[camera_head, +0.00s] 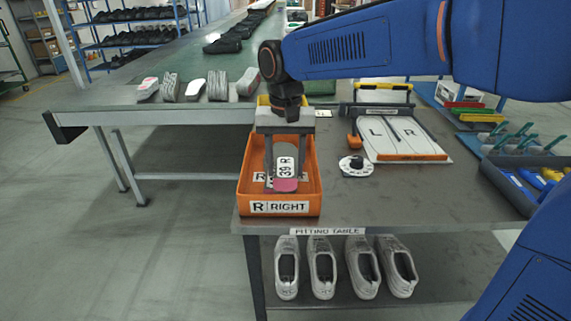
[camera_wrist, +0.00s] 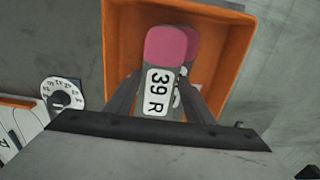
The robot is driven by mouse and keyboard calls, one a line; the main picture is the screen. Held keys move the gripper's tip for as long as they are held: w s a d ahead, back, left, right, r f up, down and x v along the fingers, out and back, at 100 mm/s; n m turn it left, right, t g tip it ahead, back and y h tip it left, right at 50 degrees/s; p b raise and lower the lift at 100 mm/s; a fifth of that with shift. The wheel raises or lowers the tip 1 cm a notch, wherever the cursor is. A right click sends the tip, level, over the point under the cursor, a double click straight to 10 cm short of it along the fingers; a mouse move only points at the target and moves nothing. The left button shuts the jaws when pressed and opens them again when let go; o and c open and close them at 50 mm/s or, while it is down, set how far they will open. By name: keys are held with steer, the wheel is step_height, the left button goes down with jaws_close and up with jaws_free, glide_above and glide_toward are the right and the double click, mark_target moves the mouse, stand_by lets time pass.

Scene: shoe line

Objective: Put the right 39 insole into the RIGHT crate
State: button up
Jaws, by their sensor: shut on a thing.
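The insole marked 39 R (camera_head: 287,184) is grey with a pink end and a white label. My gripper (camera_head: 284,158) is shut on it, over the orange crate labelled R RIGHT (camera_head: 279,208). The wrist view shows the same insole (camera_wrist: 165,47) between my gripper's fingers (camera_wrist: 160,98), with the crate (camera_wrist: 122,40) behind it. Another pink and grey piece (camera_wrist: 192,45) shows partly behind the held insole, most of it hidden. I cannot tell whether the held insole touches the crate floor.
A board marked L and R (camera_head: 395,137) and a round dial (camera_head: 356,166) lie right of the crate on the table. Several shoes (camera_head: 323,266) are on the shelf below.

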steer(key=shift+f, duration=0.55)
steer(key=o, duration=1.1)
steer(key=shift+c, duration=0.2)
steer(key=shift+r, duration=0.1)
step_height(320, 180, up, 13)
